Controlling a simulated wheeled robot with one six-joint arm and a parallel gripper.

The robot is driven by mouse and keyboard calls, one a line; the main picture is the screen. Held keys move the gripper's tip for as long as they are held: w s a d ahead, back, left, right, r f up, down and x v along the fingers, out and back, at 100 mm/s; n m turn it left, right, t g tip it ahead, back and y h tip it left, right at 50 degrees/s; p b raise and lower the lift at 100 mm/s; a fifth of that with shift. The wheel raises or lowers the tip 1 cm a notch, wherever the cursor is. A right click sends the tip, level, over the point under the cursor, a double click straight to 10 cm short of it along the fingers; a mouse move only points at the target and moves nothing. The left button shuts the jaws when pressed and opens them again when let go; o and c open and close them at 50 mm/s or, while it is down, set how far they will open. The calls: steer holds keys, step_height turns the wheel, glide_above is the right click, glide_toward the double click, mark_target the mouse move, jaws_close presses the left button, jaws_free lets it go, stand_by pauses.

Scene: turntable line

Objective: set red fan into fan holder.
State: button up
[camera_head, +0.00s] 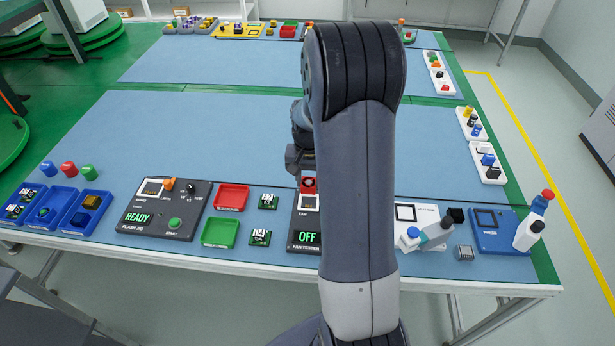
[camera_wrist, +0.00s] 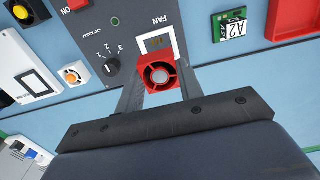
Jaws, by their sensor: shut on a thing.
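The red fan (camera_wrist: 159,75) is a small square block with a round opening and a pale hub. My gripper (camera_wrist: 160,85) is shut on it, with one finger on each side. The fan holder (camera_wrist: 157,42), a white-framed square beside the word FAN on the dark fan tester (camera_wrist: 115,45), lies just beyond the fan in the wrist view, and the fan overlaps its near edge there. I cannot tell whether they touch. In the head view the red fan (camera_head: 309,184) is just above the holder (camera_head: 309,202) on the tester (camera_head: 304,222). My arm hides the tester's right part.
A red tray (camera_head: 232,197), a green tray (camera_head: 220,232) and small green boards (camera_head: 268,202) lie left of the tester. The READY flash jig (camera_head: 165,208) is further left. A white test box (camera_head: 418,215) with bottles stands right. The table's middle is clear.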

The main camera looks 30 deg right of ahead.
steer(key=shift+f+b, duration=1.6)
steer(key=shift+f, duration=0.7)
steer(key=shift+f+b, duration=0.55)
steer(key=shift+f, duration=0.2)
steer(key=o, duration=1.1)
step_height(320, 180, up, 11)
steer(key=shift+f, duration=0.1)
steer(key=shift+f, duration=0.1)
step_height(320, 180, down, 10)
